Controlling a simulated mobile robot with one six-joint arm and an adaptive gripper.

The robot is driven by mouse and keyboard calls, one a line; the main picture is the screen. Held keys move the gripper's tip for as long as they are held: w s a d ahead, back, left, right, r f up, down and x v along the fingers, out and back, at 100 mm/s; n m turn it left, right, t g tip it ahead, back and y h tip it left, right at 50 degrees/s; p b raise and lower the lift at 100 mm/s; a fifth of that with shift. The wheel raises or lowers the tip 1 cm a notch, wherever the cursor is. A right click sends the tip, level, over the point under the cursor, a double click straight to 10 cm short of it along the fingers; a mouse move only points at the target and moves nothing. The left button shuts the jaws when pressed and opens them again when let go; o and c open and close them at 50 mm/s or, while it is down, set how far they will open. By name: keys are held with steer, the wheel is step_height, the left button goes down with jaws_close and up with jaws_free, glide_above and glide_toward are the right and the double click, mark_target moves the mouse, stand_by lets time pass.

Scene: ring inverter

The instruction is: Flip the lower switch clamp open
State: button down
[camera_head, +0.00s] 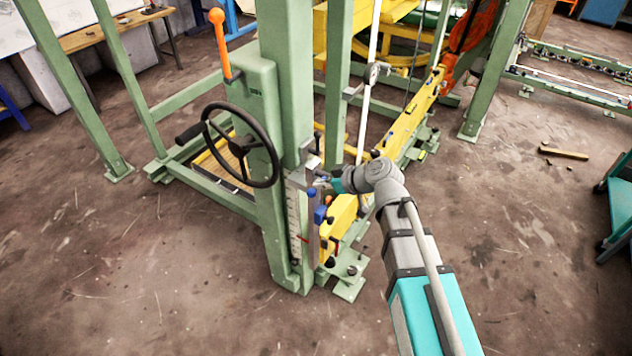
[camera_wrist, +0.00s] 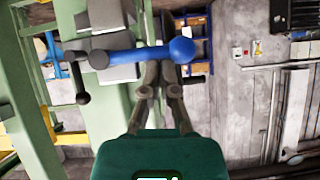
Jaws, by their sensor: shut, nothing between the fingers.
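My gripper (camera_wrist: 164,72) is shut and empty in the wrist view. Its fingertips lie at a blue bar with a round blue ball end (camera_wrist: 182,50), which covers them in part; I cannot tell whether they touch. A grey knob (camera_wrist: 99,60) sits on the bar's left part, and a small black lever (camera_wrist: 83,98) hangs to its left. In the head view my gripper (camera_head: 323,180) is at the green post's side, just above a blue knob (camera_head: 311,193). Another blue part (camera_head: 320,214) is lower down. I cannot tell which is the lower switch clamp.
The green post (camera_head: 272,215) carries a black handwheel (camera_head: 240,145), an orange-knobbed lever (camera_head: 220,40) and a white scale plate (camera_head: 294,220). A yellow part (camera_head: 343,214) stands close beside the blue parts, under my wrist. The floor (camera_head: 150,285) at front left is clear.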

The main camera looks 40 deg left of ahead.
mark_target(325, 174)
steer(key=shift+r, duration=0.1)
steer(key=s+a+r+p+v, duration=0.1)
steer(key=r+p+v, duration=0.1)
steer(key=p+v, duration=0.7)
steer(key=shift+w+v, duration=0.25)
steer(key=shift+v, duration=1.55)
steer(key=shift+a+r, duration=0.1)
steer(key=shift+a, duration=0.05)
